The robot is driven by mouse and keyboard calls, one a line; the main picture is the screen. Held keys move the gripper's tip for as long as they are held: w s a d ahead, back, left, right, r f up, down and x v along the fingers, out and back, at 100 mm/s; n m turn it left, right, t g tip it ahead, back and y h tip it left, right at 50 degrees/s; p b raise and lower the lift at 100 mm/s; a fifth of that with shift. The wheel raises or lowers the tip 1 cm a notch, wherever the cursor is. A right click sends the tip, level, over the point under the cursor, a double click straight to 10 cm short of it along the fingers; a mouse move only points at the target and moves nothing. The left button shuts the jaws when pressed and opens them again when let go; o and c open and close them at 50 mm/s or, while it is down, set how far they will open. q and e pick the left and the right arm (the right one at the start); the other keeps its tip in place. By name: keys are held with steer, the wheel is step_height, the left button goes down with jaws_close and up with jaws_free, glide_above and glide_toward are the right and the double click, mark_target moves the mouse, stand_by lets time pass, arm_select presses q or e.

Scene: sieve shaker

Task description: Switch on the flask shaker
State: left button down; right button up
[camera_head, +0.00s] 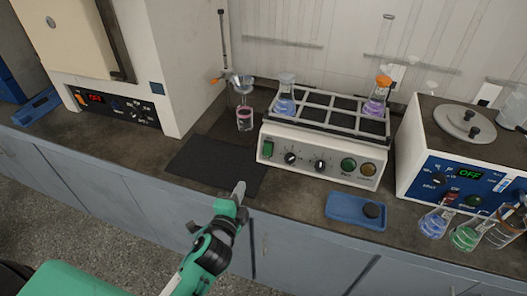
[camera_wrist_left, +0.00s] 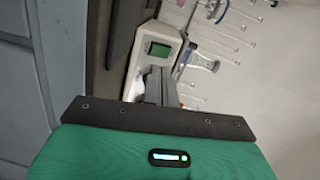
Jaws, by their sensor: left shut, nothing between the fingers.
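The flask shaker (camera_head: 300,172) is a white box in the middle of the bench in the head view, with a grey rack on top holding a flask of blue liquid (camera_head: 285,104) and an orange-stoppered flask (camera_head: 376,104). Its front panel has a green rocker switch (camera_head: 267,149) at the left, two black knobs, and a green and a tan button. My left gripper (camera_head: 240,188) is shut and empty, in front of the shaker and left of its switch, apart from it. In the left wrist view the fingers (camera_wrist_left: 158,84) point toward the panel, with the green switch (camera_wrist_left: 159,49) just beyond them. My right gripper is not in view.
A black mat (camera_head: 215,165) lies left of the shaker. A funnel stand (camera_head: 243,85) with a beaker stands behind it. A blue tray (camera_head: 345,211) lies at the front edge.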

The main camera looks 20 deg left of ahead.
arm_select(q)
steer(key=shift+w+d+r+m+t+h, duration=0.3)
steer(key=shift+d+m, duration=0.15)
steer(key=shift+m, duration=0.15)
steer(key=shift+w+d+r+m+t+h, duration=0.2)
steer(key=shift+d+r+m+h, duration=0.1)
steer(key=shift+d+m, duration=0.25)
steer(key=shift+s, duration=0.1)
